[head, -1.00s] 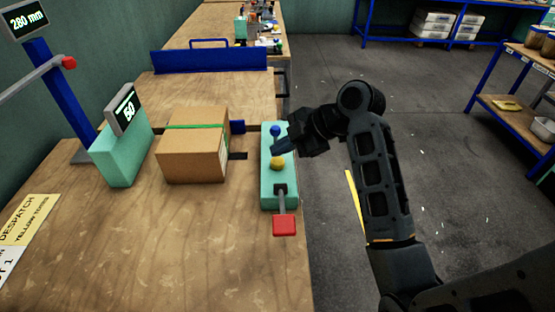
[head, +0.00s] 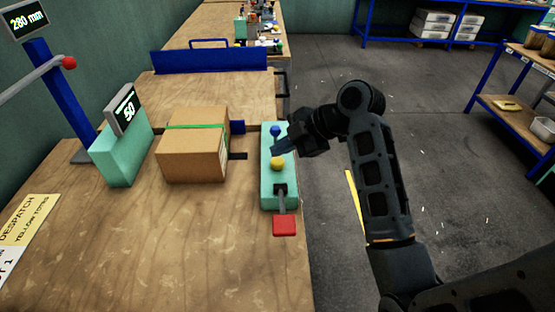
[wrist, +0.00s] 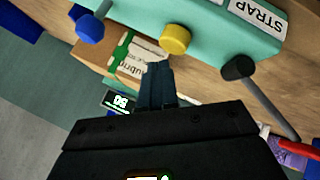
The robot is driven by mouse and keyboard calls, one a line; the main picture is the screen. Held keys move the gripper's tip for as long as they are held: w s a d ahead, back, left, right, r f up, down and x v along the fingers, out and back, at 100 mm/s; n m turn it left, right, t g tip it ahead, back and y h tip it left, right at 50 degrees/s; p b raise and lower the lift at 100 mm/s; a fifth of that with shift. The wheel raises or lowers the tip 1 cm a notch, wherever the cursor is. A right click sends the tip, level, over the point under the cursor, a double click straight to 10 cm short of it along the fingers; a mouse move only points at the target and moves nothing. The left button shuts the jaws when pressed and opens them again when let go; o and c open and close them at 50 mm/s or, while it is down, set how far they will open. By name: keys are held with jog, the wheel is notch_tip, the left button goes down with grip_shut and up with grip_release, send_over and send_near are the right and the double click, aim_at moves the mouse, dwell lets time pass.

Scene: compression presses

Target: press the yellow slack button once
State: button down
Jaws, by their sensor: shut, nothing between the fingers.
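The yellow button (head: 278,162) sits on the teal control box (head: 268,196), between a blue button (head: 275,131) and a red-ended lever (head: 284,225). My gripper (head: 280,147) is shut and empty, its tips just above and behind the yellow button in the head view. In the wrist view the shut fingertips (wrist: 159,66) point at the yellow button (wrist: 175,39), close below it in the picture, with a small gap showing. I cannot tell for sure whether they touch. The blue button (wrist: 90,28) is at the upper left there.
A cardboard box (head: 193,150) with a green strap stands left of the control box. A teal unit (head: 121,158) with a display reading 50 stands further left. A blue post (head: 60,95) with a 280 mm display is at the far left.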

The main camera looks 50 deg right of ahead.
aim_at(282, 162)
jog(key=shift+f, duration=0.15)
jog(key=shift+f, duration=0.3)
jog(key=shift+f+b, duration=0.8)
jog(key=shift+f, duration=0.05)
dwell(1.1)
jog(key=shift+r, duration=0.1)
jog(key=shift+r+p, duration=1.05)
jog(key=shift+r, duration=0.15)
jog(key=shift+r, duration=0.1)
notch_tip(282, 162, up, 5)
jog(key=p, duration=0.4)
dwell(0.8)
